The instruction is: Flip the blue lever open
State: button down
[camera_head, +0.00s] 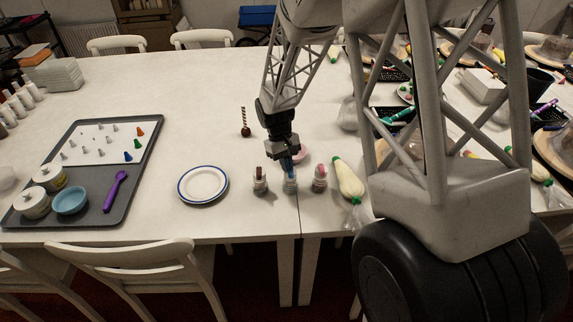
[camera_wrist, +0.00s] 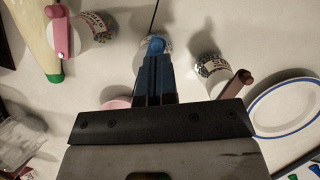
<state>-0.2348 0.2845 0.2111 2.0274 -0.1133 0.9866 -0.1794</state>
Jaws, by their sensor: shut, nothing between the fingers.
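The blue lever (camera_head: 289,164) tops the middle of three small jars near the table's front edge; its jar (camera_head: 290,185) stands upright. In the wrist view the lever's rounded blue end (camera_wrist: 156,44) shows just beyond my fingertips, over the partly hidden jar. My gripper (camera_head: 286,158) points down at the lever from behind. In the wrist view my gripper (camera_wrist: 155,58) is shut with nothing held. Its tips are at or very close to the lever; I cannot tell whether they touch. The lever's hinge is hidden.
A brown-lever jar (camera_head: 260,182) and a pink-lever jar (camera_head: 319,180) flank the blue one closely. A pink bowl (camera_wrist: 117,103) lies beneath my gripper. A plate (camera_head: 203,185) and a piping bag (camera_head: 348,180) are farther out. The table's front edge is near.

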jog(key=shift+s+d+n+h, duration=0.15)
jog(key=shift+n+h, duration=0.25)
jog(key=shift+n, duration=0.8)
jog(key=shift+d+n+t+h, duration=0.3)
jog(key=shift+n+t, duration=0.2)
jog(key=shift+n, duration=0.5)
jog(key=shift+d+n+t+h, duration=0.2)
jog(key=shift+d+n+t, duration=0.1)
jog(key=shift+n, duration=0.7)
jog(key=shift+d+n+t+h, duration=0.2)
jog(key=shift+n+t, duration=0.1)
jog(key=shift+n, duration=0.7)
jog(key=shift+w+d+n+t, duration=0.2)
jog(key=shift+n+t, duration=0.3)
jog(key=shift+n, duration=0.7)
jog(key=shift+w+d+n+t, duration=0.1)
jog(key=shift+d+n+t, duration=0.3)
jog(key=shift+n, duration=0.8)
jog(key=shift+w+d+n+t, duration=0.15)
jog(key=shift+n+t, duration=0.3)
jog(key=shift+n, duration=0.7)
jog(key=shift+w+n+t, duration=0.2)
jog(key=shift+n+t, duration=0.25)
jog(key=shift+n, duration=0.7)
jog(key=shift+w+a, duration=0.35)
jog(key=shift+a, duration=0.3)
jog(key=shift+a, duration=0.15)
